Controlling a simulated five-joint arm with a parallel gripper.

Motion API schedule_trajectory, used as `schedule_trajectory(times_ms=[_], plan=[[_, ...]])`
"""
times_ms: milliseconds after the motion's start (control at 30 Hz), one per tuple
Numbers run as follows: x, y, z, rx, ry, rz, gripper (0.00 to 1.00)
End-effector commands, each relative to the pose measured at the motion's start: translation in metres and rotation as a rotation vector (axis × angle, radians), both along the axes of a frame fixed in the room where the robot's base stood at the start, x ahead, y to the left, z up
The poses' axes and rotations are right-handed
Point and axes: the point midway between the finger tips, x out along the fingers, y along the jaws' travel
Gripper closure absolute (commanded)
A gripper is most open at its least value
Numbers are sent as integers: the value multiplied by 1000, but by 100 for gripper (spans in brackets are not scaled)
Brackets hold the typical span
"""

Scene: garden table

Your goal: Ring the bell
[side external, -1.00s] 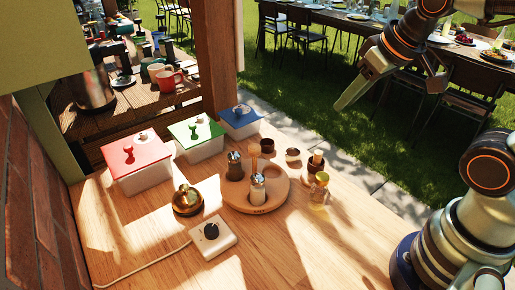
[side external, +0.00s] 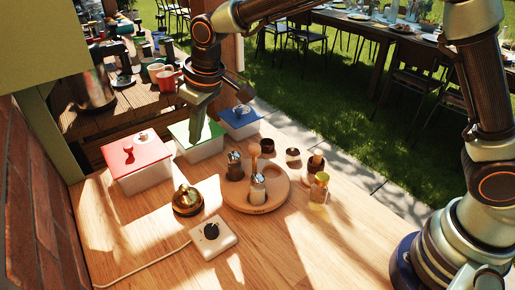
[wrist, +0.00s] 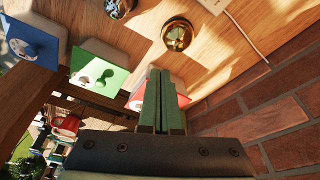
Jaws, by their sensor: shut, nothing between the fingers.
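The brass bell (side external: 187,200) sits on the wooden table, left of the round wooden caddy. It also shows near the top middle of the wrist view (wrist: 177,35). My gripper (side external: 193,142) is in the air behind and above the bell, pointing down, and covers part of the green-lidded box in the side view. In the wrist view its two green fingers (wrist: 159,78) are together with nothing between them. They are apart from the bell.
Boxes with red (side external: 135,155), green (side external: 207,132) and blue (side external: 240,118) lids line the table's back edge. A white dial box (side external: 213,238) with a cord stands before the bell. The round caddy (side external: 262,205) holds shakers. A brick wall (side external: 35,220) borders the left.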

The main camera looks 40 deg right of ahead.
Motion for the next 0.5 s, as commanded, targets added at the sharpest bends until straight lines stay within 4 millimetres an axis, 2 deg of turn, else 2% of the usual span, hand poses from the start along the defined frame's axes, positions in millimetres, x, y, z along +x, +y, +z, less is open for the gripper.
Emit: schedule_trajectory(times_ms=[33, 100, 200, 500], plan=[[2, 14, -13, -6, 11, 23, 100], [3, 28, -25, -10, 19, 44, 100], [4, 41, -36, -14, 25, 63, 100], [4, 46, -52, -16, 30, 71, 100]])
